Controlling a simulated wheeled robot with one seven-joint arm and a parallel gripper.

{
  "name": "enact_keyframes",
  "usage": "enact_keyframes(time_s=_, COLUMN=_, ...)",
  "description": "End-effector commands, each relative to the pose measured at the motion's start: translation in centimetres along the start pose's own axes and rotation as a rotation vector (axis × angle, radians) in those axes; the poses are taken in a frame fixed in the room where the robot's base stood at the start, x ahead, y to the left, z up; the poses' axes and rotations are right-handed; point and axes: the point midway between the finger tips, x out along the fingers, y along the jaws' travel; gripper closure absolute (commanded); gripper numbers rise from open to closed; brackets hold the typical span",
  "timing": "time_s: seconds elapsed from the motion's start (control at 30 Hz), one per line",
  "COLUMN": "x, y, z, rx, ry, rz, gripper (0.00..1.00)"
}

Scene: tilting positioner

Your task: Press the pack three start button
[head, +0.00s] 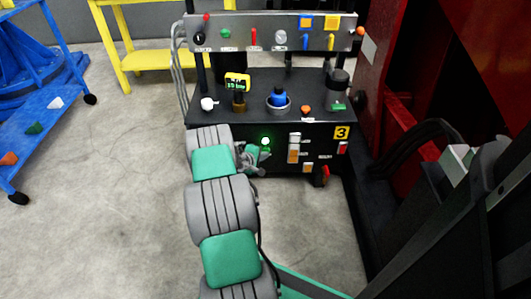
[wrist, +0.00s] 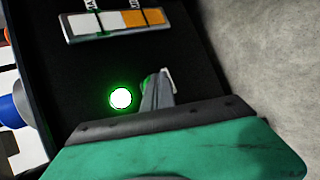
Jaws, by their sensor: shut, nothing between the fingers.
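The pack with the yellow number 3 plate (head: 341,132) has a black front panel (head: 320,160). A round lamp or button glows bright white-green on this panel (head: 265,142); it also shows in the wrist view (wrist: 120,98). My gripper (head: 262,158) is shut and empty, with its fingertips at the panel just beside the glow. In the wrist view the fingertips (wrist: 162,86) partly cover a small green part (wrist: 147,82), perhaps a button. I cannot tell whether they touch it.
A white and orange strip (head: 294,148) sits right of the glow, and a red handle (head: 325,175) lower right. The pack's top holds a gauge (head: 237,84) and a blue-capped fitting (head: 278,97). A blue cart (head: 40,110) stands left; red machinery (head: 400,70) stands right.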

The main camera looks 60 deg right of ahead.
Motion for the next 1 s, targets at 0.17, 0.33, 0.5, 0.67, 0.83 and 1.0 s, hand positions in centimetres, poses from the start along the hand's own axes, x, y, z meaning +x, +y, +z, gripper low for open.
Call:
enact_keyframes(time_s=0.17, x=-0.6, y=-0.1, z=0.3, rx=0.001, ry=0.001, rz=0.000, gripper=1.00)
enact_keyframes(time_s=0.33, x=-1.2, y=-0.6, z=0.7, rx=0.000, ry=0.002, rz=0.000, gripper=1.00)
enact_keyframes(time_s=0.5, x=-1.2, y=-0.8, z=0.8, rx=0.001, ry=0.001, rz=0.001, gripper=1.00)
enact_keyframes(time_s=0.67, x=-1.3, y=-0.9, z=0.9, rx=0.000, ry=0.001, rz=0.000, gripper=1.00)
enact_keyframes(time_s=0.83, x=-2.5, y=-1.5, z=1.6, rx=-0.002, ry=0.000, rz=-0.001, gripper=1.00)
enact_keyframes(time_s=1.0, x=-3.6, y=-2.3, z=2.5, rx=-0.002, ry=0.000, rz=-0.001, gripper=1.00)
